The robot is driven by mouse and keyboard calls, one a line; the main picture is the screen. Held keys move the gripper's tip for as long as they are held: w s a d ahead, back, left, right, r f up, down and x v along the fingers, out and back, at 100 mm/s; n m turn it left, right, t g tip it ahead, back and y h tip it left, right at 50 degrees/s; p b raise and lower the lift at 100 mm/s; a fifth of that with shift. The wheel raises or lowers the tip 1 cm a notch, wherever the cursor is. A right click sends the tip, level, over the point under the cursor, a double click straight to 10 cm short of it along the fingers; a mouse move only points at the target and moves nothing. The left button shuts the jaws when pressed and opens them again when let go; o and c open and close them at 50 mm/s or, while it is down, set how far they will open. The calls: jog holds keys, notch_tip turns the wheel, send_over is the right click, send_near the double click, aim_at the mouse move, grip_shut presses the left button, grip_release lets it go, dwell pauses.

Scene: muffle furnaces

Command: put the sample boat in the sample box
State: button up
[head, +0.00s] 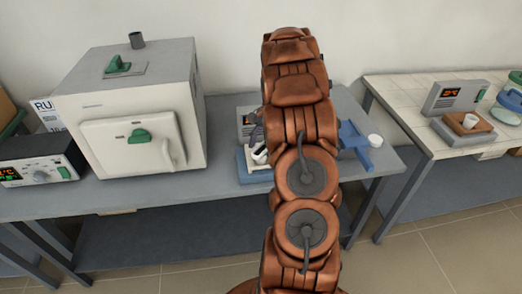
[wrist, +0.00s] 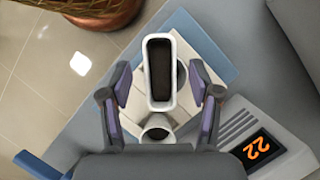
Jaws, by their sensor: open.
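In the wrist view a white oblong vessel with a dark inside, which looks like the sample boat (wrist: 151,84), stands on a pale square plate on a blue base (wrist: 205,42). My gripper (wrist: 165,82) is open, with one finger on each side of the boat and a visible gap at each side. A small round white cup (wrist: 157,124) is close below the boat in the picture. In the head view my arm hides much of this spot; part of the blue base (head: 255,178) shows left of it. I cannot make out for certain which thing is the sample box.
A device with an orange display (wrist: 262,148) stands close to my gripper. A blue stand (head: 356,143) with a white cup (head: 375,140) is right of my arm. A furnace (head: 130,110) with its door shut stands left. A second table (head: 405,98) is at the right.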

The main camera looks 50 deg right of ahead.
aim_at(262, 151)
grip_shut()
dwell(0.4)
jog(key=shift+r, duration=0.1)
jog(key=shift+w+r+b, duration=0.1)
jog(key=shift+r+b, duration=0.6)
jog(key=shift+r, duration=0.9)
jog(key=s+a+r, duration=0.3)
jog(key=s+a, duration=0.1)
jog(key=a, duration=0.2)
jog(key=s+a+r, duration=0.3)
jog(key=s+a, duration=0.2)
jog(key=a, duration=0.2)
jog(key=shift+p, duration=0.35)
